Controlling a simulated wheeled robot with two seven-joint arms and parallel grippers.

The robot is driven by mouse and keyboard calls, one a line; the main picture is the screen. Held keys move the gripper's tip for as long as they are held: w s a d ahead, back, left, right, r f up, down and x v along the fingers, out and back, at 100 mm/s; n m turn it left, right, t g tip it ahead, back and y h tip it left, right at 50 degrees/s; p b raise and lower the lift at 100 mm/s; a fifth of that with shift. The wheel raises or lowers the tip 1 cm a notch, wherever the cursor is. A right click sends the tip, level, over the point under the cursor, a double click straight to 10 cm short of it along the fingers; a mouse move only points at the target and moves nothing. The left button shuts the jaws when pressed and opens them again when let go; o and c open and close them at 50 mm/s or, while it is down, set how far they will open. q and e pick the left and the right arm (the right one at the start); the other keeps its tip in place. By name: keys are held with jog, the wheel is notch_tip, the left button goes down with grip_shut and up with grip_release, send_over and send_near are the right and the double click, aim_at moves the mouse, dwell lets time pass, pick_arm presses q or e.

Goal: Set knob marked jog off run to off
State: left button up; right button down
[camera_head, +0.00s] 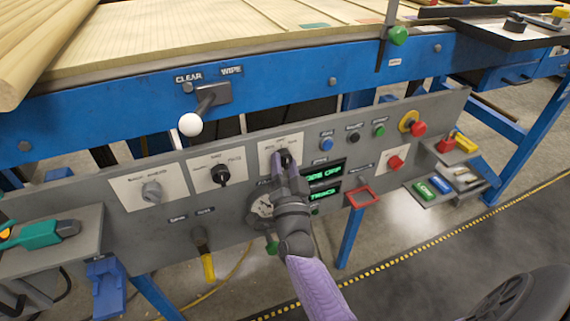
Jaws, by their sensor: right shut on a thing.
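The grey control panel (245,210) hangs below the blue frame. On its middle white plate (267,147) is a dark rotary knob (285,157). My right gripper (287,166) reaches up from below and is shut on this knob, covering most of it. The small labels above the knob are too small to read surely, and its pointer is hidden, so its setting cannot be told. My left gripper is not in view.
Left of it are a black knob (220,174) and a grey knob (152,191). To the right are green displays (325,173), a red-framed part (362,196), push buttons and a red stop button (418,129). A white-ball lever (191,125) sticks out above the panel.

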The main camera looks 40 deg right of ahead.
jog(key=shift+c, duration=1.3)
grip_release()
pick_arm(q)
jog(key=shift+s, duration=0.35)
pick_arm(e)
jog(key=shift+o, duration=0.4)
pick_arm(q)
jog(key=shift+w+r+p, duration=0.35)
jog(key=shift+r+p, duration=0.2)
jog(key=shift+p, duration=0.05)
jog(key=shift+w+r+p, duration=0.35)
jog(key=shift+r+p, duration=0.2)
pick_arm(e)
jog(key=v, duration=1)
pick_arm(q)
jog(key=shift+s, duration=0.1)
pick_arm(e)
jog(key=shift+f, duration=0.2)
